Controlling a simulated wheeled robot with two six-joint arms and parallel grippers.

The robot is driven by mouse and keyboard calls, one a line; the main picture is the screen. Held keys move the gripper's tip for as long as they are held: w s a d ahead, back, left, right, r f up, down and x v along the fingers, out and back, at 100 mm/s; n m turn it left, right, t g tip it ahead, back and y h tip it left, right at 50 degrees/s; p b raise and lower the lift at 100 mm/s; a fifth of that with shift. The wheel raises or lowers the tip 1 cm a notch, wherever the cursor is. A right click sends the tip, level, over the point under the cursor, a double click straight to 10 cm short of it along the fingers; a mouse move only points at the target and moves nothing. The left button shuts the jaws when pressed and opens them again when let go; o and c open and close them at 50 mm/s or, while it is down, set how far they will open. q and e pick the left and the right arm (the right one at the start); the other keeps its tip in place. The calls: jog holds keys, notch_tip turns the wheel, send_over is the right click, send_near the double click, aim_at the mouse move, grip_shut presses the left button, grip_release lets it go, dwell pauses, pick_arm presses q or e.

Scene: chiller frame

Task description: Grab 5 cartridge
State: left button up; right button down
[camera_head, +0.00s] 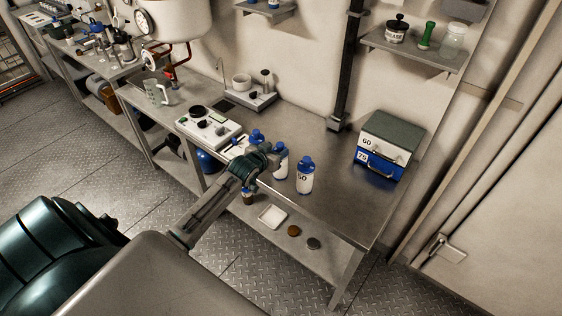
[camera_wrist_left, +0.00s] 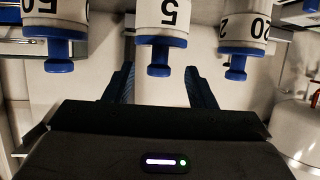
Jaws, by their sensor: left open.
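Three white cartridges with blue caps stand in a row on the metal bench. The 5 cartridge (camera_wrist_left: 165,14) is the middle one in the left wrist view, its blue cap toward my gripper. It is partly hidden behind my arm in the head view (camera_head: 282,164). The 50 cartridge (camera_head: 305,178) stands to its right in the head view, and the 20 cartridge (camera_wrist_left: 243,20) is on the other side. My left gripper (camera_head: 268,153) is open, and its fingers lie either side of the 5 cartridge's cap in the wrist view. My right gripper is out of view.
The bench (camera_head: 330,200) has bare room right of the cartridges. A white instrument (camera_head: 210,130) is to the left. A lower shelf (camera_head: 315,262) holds a small tray and discs.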

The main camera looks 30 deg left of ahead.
aim_at(278, 149)
pick_arm(q)
jog(key=p+x, duration=0.1)
jog(key=x, duration=0.2)
jog(key=shift+w+f, duration=0.3)
jog(key=shift+w, duration=0.2)
jog(key=shift+c, duration=0.4)
jog(key=shift+s, duration=0.1)
jog(key=c, duration=0.8)
grip_shut()
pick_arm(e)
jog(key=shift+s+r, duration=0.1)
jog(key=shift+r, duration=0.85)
